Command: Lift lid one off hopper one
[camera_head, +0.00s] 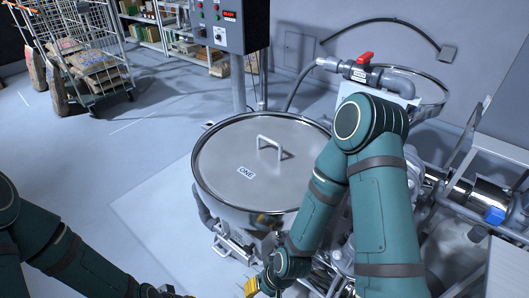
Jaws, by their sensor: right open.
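Lid one (225,155) is a round, shiny metal lid with a white label reading ONE. It lies flat on top of hopper one (220,211), a steel vessel left of my right arm. A metal loop handle (268,139) stands up from the lid, right of its centre. My right gripper (252,288) shows yellow fingertips at the bottom edge, below and in front of the hopper, apart from the lid; it is open and looks empty. My left arm comes in at lower left; its gripper (170,291) is mostly cut off by the bottom edge.
A control box (229,22) on a post stands behind the hopper. A pipe with a red-handled valve (362,63) is at back right, with machinery along the right. A wire cart (85,50) with sacks and shelves stand at back left.

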